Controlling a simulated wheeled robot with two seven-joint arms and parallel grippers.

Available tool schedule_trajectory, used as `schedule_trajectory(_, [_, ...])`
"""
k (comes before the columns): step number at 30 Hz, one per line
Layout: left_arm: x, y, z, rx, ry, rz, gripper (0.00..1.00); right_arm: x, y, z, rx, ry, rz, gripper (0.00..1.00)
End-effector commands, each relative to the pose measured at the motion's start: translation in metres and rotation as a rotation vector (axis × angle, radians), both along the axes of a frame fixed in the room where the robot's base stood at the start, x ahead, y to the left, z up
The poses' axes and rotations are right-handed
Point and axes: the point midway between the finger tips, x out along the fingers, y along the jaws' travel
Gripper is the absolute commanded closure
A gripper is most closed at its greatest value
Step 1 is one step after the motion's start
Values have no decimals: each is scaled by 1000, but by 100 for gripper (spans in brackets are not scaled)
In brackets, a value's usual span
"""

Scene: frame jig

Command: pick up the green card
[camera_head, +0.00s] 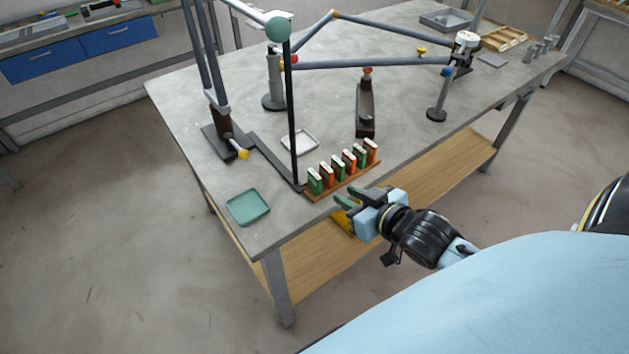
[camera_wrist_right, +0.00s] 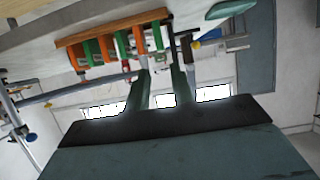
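Several green and orange cards stand upright in alternation in a low brown rack (camera_head: 343,184) near the table's front edge. A green card (camera_head: 315,183) stands at the rack's left end. In the right wrist view the cards appear upside down, with the end green card (camera_wrist_right: 157,36) near the fingers. My right gripper (camera_head: 345,198) is beside the rack's front side; its two fingers are apart with nothing between them, as the right wrist view (camera_wrist_right: 161,72) also shows. It is not clear whether the fingers touch any card. My left gripper is out of view.
A green tray (camera_head: 248,207) lies at the table's near left corner, and a white tray (camera_head: 300,142) behind the rack. A thin black post (camera_head: 292,120) rises at the rack's left end. Grey frame bars (camera_head: 375,64) on stands cross the table behind.

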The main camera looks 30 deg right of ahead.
Motion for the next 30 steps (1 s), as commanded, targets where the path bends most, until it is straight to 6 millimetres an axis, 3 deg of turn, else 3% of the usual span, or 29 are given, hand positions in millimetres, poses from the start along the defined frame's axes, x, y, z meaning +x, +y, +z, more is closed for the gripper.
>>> schedule_trajectory(4, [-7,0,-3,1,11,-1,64,15,2,1,2,-14,3,76])
schedule_trajectory(12, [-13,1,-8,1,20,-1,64,58,5,-18,2,-13,3,76])
schedule_trajectory(22, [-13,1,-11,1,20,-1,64,82,7,-26,1,-11,3,76])
schedule_trajectory(30, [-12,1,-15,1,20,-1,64,116,8,-38,2,-10,3,76])
